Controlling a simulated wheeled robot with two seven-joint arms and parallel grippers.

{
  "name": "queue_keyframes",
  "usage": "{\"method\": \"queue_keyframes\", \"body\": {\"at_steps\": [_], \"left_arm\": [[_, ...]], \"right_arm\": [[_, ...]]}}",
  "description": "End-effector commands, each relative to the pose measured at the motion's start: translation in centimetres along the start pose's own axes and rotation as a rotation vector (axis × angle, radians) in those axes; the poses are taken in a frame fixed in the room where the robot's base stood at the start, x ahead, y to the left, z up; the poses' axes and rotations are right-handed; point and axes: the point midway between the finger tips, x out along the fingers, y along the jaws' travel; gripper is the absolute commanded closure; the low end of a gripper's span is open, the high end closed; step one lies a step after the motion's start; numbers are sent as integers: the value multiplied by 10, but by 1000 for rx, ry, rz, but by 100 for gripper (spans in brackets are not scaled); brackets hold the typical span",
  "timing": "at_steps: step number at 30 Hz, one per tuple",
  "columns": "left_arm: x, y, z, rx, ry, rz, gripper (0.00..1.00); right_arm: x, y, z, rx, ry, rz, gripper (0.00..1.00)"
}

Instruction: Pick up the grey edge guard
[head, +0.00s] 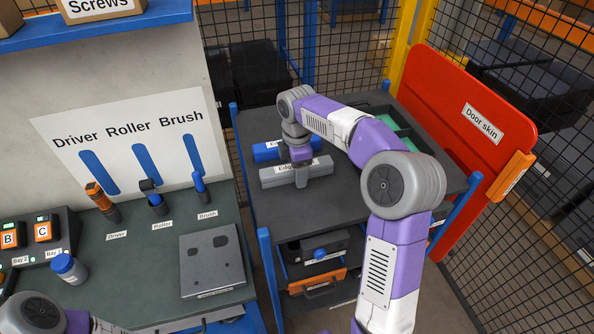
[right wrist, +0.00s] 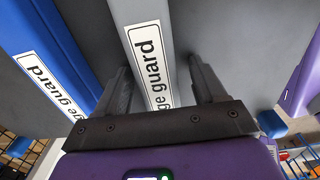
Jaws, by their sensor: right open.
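The grey edge guard (head: 320,169) lies on the dark top of the cart, its label partly covered by my right gripper. My right gripper (head: 300,174) points down over its middle. In the right wrist view, the open fingers of the right gripper (right wrist: 160,82) stand on either side of the grey edge guard (right wrist: 141,14), with gaps showing. A blue edge guard (head: 265,152) lies parallel behind it; it also shows at the left of the right wrist view (right wrist: 42,45). My left gripper is out of view; only part of that arm shows at lower left.
The cart top (head: 350,215) is clear in front of the guards. A green-lined tray (head: 397,125) sits at its back right. A red door skin (head: 465,120) stands to the right. At left, a bench (head: 150,235) holds a driver, roller, brush and metal plate.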

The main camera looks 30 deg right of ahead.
Motion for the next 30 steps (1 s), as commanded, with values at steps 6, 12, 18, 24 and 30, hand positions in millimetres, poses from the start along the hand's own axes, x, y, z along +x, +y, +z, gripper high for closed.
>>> {"method": "queue_keyframes", "body": {"at_steps": [6,12,18,24,30], "left_arm": [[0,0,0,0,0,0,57],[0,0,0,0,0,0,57],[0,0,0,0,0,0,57],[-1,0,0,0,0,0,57],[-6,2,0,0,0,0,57]], "right_arm": [[0,0,0,0,0,0,37],[0,0,0,0,0,0,68],[-1,0,0,0,0,0,87],[-5,0,0,0,0,1,87],[-38,1,0,1,1,4,87]]}}
